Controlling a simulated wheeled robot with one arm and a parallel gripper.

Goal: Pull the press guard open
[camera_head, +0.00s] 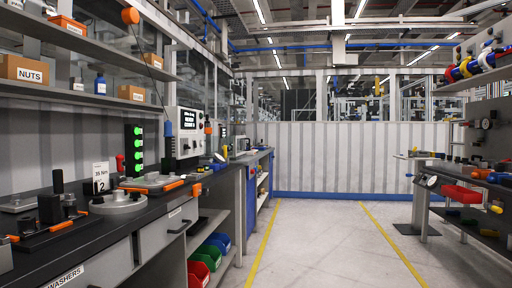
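I cannot pick out the press guard for certain in the head view. Several fixtures stand on the dark workbench (100,235) along the left. One is a low black fixture (50,222) with upright posts and orange parts at the near left. Behind it are a round grey fixture (117,203) and a flat grey plate fixture (152,183) with orange bars at its front edge. None shows clearly as a guard, open or shut. My gripper is not in view.
A grey control box with a screen (187,135) and a green-lit stack (136,150) stand on the left bench. Shelves (85,95) with labelled boxes hang above. The floor aisle (315,235) between yellow lines is clear.

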